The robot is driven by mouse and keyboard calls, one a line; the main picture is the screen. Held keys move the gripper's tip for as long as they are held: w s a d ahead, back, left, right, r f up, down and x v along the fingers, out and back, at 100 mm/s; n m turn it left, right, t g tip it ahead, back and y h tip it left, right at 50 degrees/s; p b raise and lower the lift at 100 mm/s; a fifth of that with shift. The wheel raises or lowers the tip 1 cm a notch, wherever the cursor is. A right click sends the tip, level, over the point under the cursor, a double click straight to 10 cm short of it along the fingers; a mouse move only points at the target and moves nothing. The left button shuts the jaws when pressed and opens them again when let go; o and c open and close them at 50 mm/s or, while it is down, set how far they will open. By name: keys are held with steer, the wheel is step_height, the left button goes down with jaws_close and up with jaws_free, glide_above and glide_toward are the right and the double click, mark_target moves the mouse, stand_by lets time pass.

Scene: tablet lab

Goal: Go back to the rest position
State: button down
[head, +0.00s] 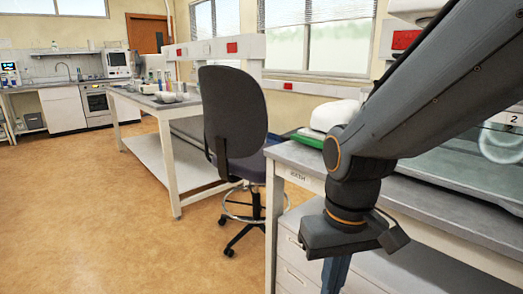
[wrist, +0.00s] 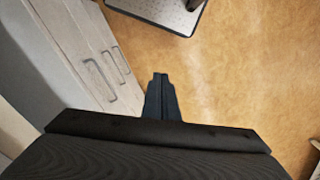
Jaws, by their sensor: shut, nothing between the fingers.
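My gripper (wrist: 160,76) shows in the wrist view, its dark fingers together and empty, pointing down over the tan floor (wrist: 225,85). In the head view my arm reaches in from the upper right, and its wrist hangs in front of the bench (head: 279,152) edge. Only the upper part of the gripper (head: 335,273) shows there; its tips are cut off by the bottom of the picture.
The bench's drawers (wrist: 110,72) stand close to the left of my gripper in the wrist view. A dark office chair (head: 235,115) stands left of the bench. A white side table (head: 170,130) with labware is behind it. The floor at the left is clear.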

steer(key=d+r+m+p, duration=0.2)
steer(key=d+r+p, duration=0.5)
steer(key=p, duration=0.6)
steer(key=shift+s+p, duration=0.2)
steer(key=shift+p, duration=0.2)
steer(key=shift+d+r, duration=0.1)
